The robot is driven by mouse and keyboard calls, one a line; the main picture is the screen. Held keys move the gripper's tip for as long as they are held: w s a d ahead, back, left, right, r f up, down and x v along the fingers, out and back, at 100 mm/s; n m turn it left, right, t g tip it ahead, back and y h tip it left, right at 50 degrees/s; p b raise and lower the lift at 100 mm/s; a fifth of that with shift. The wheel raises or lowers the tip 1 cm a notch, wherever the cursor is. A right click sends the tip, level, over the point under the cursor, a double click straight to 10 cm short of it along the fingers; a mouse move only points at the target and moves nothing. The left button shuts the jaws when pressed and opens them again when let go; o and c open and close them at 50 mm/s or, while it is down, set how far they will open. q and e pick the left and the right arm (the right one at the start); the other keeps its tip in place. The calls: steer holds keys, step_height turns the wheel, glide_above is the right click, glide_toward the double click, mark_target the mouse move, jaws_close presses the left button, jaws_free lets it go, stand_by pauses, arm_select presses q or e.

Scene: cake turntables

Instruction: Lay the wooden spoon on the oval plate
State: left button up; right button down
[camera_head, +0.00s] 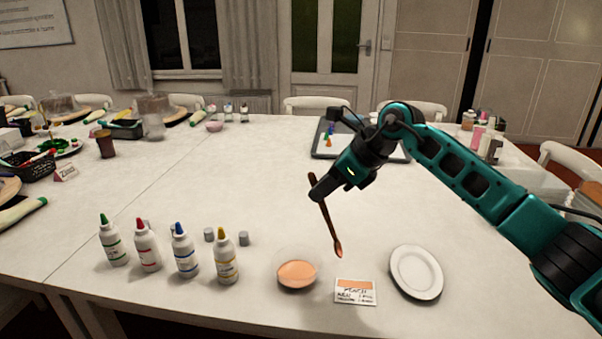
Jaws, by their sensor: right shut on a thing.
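My right gripper (317,187) is shut on the top of the wooden spoon (325,219). The spoon hangs down, slightly tilted, in the air above the table, and its lower end looks orange. The oval plate (416,272) is white and empty and lies to the lower right of the spoon. The spoon's lower end is apart from the plate, above and between a bowl of peach-coloured stuff (297,274) and the plate. My left gripper is not in view.
A small card (355,291) lies between the bowl and the plate. Several squeeze bottles with coloured tips (185,250) stand at the left front. A dark tray (328,145) lies behind my right gripper. The table's middle is clear.

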steer(key=s+d+f+n+h, duration=0.2)
steer(key=s+d+f+n, duration=0.2)
steer(key=d+n, duration=0.3)
steer(key=s+d+f+n+h, duration=0.3)
steer(key=d+f+n, duration=0.3)
steer(key=n, duration=0.1)
steer(key=s+d+f+n+h, duration=0.3)
steer(key=s+d+f+n, duration=0.1)
steer(key=d+f+n, duration=0.1)
steer(key=shift+s+d+f+n+b, duration=0.2)
steer(key=shift+d+n, duration=0.25)
steer(key=shift+d, duration=0.2)
steer(key=shift+s+d+f+n+b, duration=0.1)
steer(key=shift+d+f+n+b, duration=0.1)
steer(key=shift+d+n, duration=0.35)
steer(key=shift+d+f+b, duration=0.1)
steer(key=shift+f+b, duration=0.3)
steer(key=shift+f, duration=0.3)
steer(key=shift+f+b, duration=0.6)
steer(key=shift+f, duration=0.3)
steer(key=shift+f+b, duration=0.65)
steer(key=shift+f, duration=0.1)
steer(key=c, duration=1.1)
jaws_free()
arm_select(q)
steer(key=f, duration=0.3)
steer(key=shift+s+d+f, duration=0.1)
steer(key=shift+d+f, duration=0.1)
